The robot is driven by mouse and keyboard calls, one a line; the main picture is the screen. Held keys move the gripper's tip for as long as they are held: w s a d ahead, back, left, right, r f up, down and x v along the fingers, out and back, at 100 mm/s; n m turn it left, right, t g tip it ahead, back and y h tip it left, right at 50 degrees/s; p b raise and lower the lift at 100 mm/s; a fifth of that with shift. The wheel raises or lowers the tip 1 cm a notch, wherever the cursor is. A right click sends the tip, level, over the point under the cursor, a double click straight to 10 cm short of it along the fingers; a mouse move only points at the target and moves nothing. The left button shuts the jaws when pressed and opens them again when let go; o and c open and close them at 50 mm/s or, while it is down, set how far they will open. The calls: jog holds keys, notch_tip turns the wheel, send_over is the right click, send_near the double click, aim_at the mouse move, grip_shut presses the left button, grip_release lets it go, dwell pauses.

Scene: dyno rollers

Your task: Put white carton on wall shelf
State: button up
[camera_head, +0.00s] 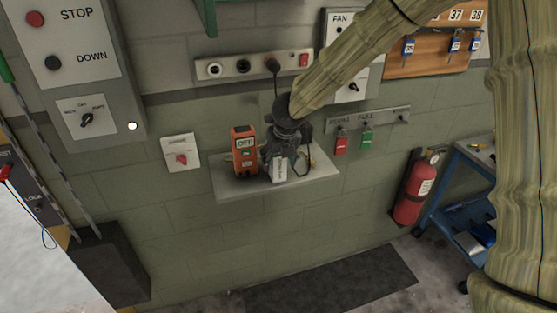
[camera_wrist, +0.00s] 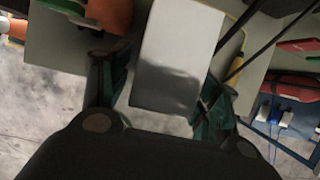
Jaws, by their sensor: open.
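The white carton (camera_head: 279,169) stands on the wall shelf (camera_head: 232,192), near its front edge in the head view. In the wrist view the carton (camera_wrist: 177,58) is a pale box between the two fingers, with a dark shadow on its lower part. My gripper (camera_head: 280,162) is at the shelf, directly at the carton. In the wrist view my gripper (camera_wrist: 157,98) has its fingers spread on either side of the carton, with a visible gap at the left finger. The carton's far side is hidden. The wall shelf (camera_wrist: 65,50) shows behind and beside the carton.
An orange device (camera_head: 244,151) stands on the shelf left of the carton. Red (camera_head: 341,146) and green (camera_head: 366,139) tags hang on the wall to the right. A fire extinguisher (camera_head: 414,187) and a blue cart (camera_head: 455,205) stand further right. A dark mat (camera_head: 330,283) lies below.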

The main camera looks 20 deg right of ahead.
jog(key=b+v, duration=0.1)
jog(key=v, duration=1)
jog(key=shift+s+r, duration=0.2)
jog(key=shift+r, duration=0.15)
jog(key=s+d+f+n+h, duration=0.15)
jog(key=s+f+n, duration=0.35)
jog(key=f, duration=0.6)
jog(key=s+d+f+n+g+h, duration=0.15)
jog(key=s+f+n, duration=0.25)
jog(key=f+n, duration=0.5)
jog(key=s+d+f+n+t+h, duration=0.1)
jog(key=s+d+f+n, duration=0.25)
jog(key=f, duration=0.95)
jog(key=s+a+f+n+g+y, duration=0.1)
jog(key=s+f+n, duration=0.4)
jog(key=s, duration=0.4)
jog(key=s+a+f+n+g+y, duration=0.1)
jog(key=s+a+f+n, duration=0.1)
jog(key=s+f+n, duration=0.4)
jog(key=s+a+f+n+g+y, duration=0.1)
jog(key=s+f+n, duration=0.4)
jog(key=s, duration=0.9)
jog(key=shift+a+f+n+g+y, duration=0.25)
jog(key=shift+a+n+g+y, duration=0.15)
jog(key=shift+n, duration=0.45)
jog(key=shift+s, duration=0.1)
